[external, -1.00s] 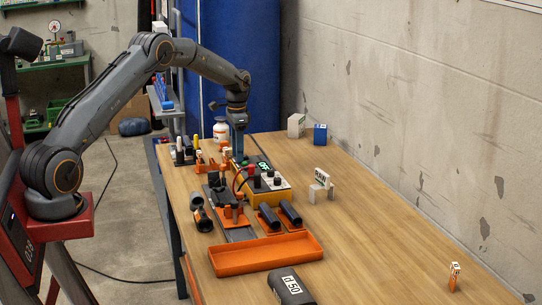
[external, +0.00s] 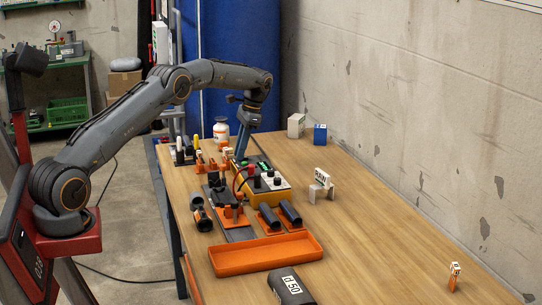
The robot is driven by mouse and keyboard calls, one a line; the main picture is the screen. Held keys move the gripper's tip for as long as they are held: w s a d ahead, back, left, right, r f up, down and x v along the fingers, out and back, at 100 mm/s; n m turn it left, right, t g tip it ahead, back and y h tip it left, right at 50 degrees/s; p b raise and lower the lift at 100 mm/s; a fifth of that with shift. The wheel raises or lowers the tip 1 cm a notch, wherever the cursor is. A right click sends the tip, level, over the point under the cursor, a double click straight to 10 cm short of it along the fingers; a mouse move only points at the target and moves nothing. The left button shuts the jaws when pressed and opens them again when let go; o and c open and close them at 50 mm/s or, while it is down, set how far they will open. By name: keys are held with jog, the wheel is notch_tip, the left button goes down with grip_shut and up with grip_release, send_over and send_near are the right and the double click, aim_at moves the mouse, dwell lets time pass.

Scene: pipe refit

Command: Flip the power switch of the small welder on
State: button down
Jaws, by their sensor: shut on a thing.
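The small welder (external: 272,197) is a yellow-orange box with a dark and pale top panel, black knobs and a small green-lit display. It stands mid-table. My gripper (external: 239,157) comes down tilted at the welder's far left end, its blue fingers low at the panel. The fingers are shut on a small part there, apparently the power switch, which they hide. A red cable arcs up just in front of the fingertips. The switch's position cannot be read.
An orange tray (external: 266,254) and a dark labelled cylinder (external: 291,288) lie nearer. Dark tubes (external: 290,213) rest in orange holders in front of the welder. A white bottle (external: 221,130) stands behind. White blocks (external: 321,188) stand right of it. The table's right side is mostly clear.

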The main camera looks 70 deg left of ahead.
aim_at(247, 157)
dwell(0.4)
jog(key=c, duration=1.6)
grip_release()
jog(key=shift+c, duration=0.2)
jog(key=b+v, duration=0.1)
jog(key=v, duration=0.5)
jog(key=shift+w+r+b, duration=0.15)
jog(key=shift+w+b, duration=0.1)
jog(key=shift+b, duration=0.15)
jog(key=shift+w+r, duration=0.1)
jog(key=shift+r, duration=0.55)
